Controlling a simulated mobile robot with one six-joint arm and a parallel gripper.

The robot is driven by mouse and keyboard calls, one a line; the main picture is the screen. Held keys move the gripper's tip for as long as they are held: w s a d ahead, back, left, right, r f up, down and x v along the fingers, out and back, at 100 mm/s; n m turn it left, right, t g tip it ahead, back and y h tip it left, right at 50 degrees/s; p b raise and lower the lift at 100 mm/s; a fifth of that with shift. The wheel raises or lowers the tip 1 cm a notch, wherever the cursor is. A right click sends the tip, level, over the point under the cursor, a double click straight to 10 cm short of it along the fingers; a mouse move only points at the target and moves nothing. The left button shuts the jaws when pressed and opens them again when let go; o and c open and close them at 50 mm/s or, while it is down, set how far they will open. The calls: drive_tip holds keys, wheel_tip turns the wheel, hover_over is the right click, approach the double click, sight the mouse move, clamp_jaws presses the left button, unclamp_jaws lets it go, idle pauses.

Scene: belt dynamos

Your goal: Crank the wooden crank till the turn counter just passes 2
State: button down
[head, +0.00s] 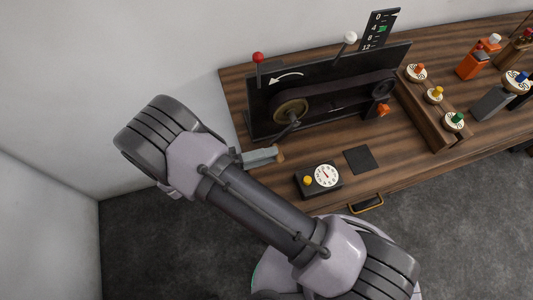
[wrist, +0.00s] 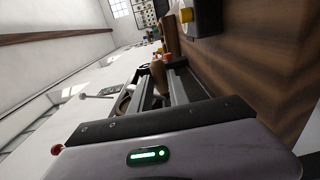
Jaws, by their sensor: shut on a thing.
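The wooden crank (head: 281,153) is at the front left of the belt dynamo, joined by a dark crank arm (head: 287,132) to the brass wheel (head: 290,111). My gripper (head: 264,157) reaches it from the left and is shut on the wooden handle. In the wrist view, the brown handle (wrist: 158,76) sits between the two dark fingers of my gripper (wrist: 163,88). A white dial (head: 326,175) with a needle is on a black box in front; its figures are too small to read. I cannot tell which display is the turn counter.
The dynamo's black panel (head: 340,84) carries a white curved arrow, a belt, and red and white ball-topped rods. A tall scale (head: 379,29) marked 0 to 12 with a green mark stands behind. A dark pad (head: 360,160) lies beside the dial box. Knobs and bottles stand right.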

drive_tip(key=c, duration=1.3)
unclamp_jaws()
drive_tip(key=shift+o, duration=0.2)
drive_tip(key=shift+a, duration=0.1)
drive_tip(key=v, duration=1.7)
drive_tip(key=shift+a, duration=0.15)
